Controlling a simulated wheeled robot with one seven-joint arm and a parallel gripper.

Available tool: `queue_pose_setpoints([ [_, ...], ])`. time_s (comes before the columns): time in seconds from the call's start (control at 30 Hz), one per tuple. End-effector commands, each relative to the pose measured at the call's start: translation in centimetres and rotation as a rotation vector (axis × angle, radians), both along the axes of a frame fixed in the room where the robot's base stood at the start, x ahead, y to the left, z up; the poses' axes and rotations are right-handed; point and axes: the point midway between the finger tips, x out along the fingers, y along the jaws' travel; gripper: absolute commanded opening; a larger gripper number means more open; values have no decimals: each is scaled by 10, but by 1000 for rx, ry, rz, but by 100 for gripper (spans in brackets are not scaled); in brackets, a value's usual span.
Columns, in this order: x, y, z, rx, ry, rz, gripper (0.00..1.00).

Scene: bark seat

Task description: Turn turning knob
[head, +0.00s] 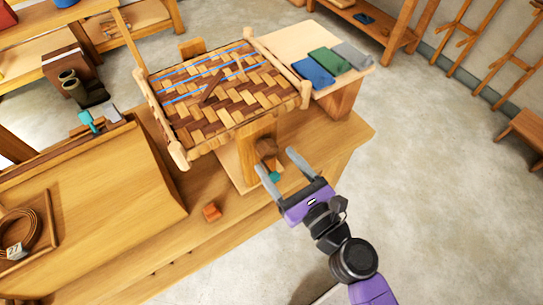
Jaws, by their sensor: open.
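A brown knob (266,146), which looks like the turning knob, sticks out from the wooden stand (238,168) under the woven bark seat (220,92). My gripper (275,160) is open. Its two grey fingers point toward the knob, one to its lower left and one to its right. From this view I cannot tell whether a finger touches the knob. Nothing shows held between the fingers. A small teal piece (274,177) shows between the fingers, below the knob. The knob's far side is hidden.
The seat frame overhangs above the knob. A small orange-brown block (211,211) lies on the workbench (185,245). Folded cloths (330,60) lie on a board at the back right. A coil (18,232) sits at the left. The floor at the right is open.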

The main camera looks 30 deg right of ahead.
Motion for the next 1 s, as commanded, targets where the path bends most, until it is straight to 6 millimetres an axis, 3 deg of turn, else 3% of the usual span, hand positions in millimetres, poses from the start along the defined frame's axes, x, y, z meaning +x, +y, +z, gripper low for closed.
queue_pose_setpoints([
  [0.1,-18,0,-4,-1,2,-2,67],
  [0.3,-33,0,-1,0,0,-1,67],
  [1.0,-35,0,0,-1,0,-1,67],
])
